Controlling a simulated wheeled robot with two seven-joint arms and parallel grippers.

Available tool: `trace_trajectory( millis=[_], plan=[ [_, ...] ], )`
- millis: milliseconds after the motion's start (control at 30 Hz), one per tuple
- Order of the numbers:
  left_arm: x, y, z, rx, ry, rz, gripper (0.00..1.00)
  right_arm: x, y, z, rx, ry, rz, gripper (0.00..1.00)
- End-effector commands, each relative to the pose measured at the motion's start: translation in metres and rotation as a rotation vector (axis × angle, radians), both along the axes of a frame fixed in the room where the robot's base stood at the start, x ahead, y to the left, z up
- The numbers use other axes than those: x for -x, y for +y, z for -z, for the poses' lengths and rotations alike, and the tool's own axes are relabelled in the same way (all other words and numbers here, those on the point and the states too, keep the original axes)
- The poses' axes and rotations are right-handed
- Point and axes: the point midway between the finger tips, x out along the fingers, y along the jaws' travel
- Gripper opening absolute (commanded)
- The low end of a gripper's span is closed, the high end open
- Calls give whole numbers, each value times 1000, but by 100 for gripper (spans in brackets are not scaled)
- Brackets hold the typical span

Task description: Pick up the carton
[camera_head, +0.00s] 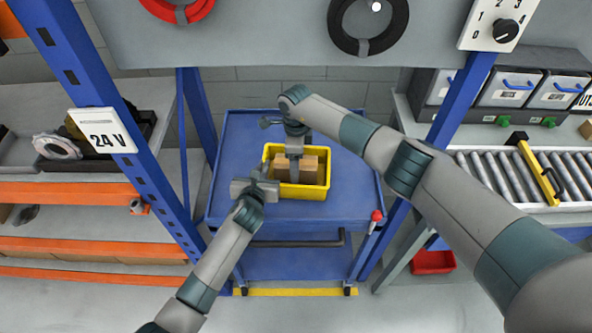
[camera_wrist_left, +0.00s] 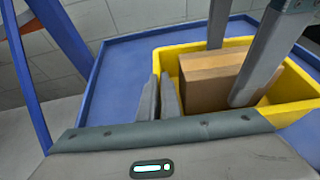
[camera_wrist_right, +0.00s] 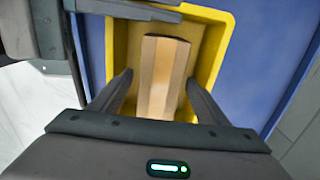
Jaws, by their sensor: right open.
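The brown carton (camera_head: 308,168) lies inside a yellow bin (camera_head: 300,192) on the blue cart. My right gripper (camera_head: 295,168) is open and points down into the bin. In the right wrist view its fingers stand on either side of the carton (camera_wrist_right: 163,75), with gaps visible. The left wrist view shows those fingers by the carton (camera_wrist_left: 210,82) too. My left gripper (camera_head: 263,171) is at the bin's left wall. In the left wrist view its fingers (camera_wrist_left: 162,97) are close together, one on each side of that wall. The carton's underside is hidden.
The blue cart top (camera_head: 345,150) is clear around the bin. Blue posts (camera_head: 125,130) stand on both sides. A roller conveyor (camera_head: 500,175) is at the right, shelves (camera_head: 80,192) at the left. A panel with cable coils hangs above.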

Motion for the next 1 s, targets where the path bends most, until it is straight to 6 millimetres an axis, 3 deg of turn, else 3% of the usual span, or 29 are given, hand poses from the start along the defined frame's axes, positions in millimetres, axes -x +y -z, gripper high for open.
trace_trajectory(
  millis=[200, 433, 500, 767, 1000],
  plan=[
    [0, 0, 1, 0, 2, 0, 0, 0, 0, 0, 0, 0, 0, 69],
    [0, 0, 1, 0, 2, 0, 0, 0, 0, 0, 0, 0, 0, 14],
    [1, 0, 1, 0, 2, 0, 0, -1, 0, -2, -1, -2, 0, 4],
    [0, 0, 1, 0, 2, 0, 0, -1, 0, -3, -1, -2, 0, 4],
    [0, 0, 1, 0, 2, 0, 0, -2, 0, -22, -1, -5, -2, 4]
  ],
)
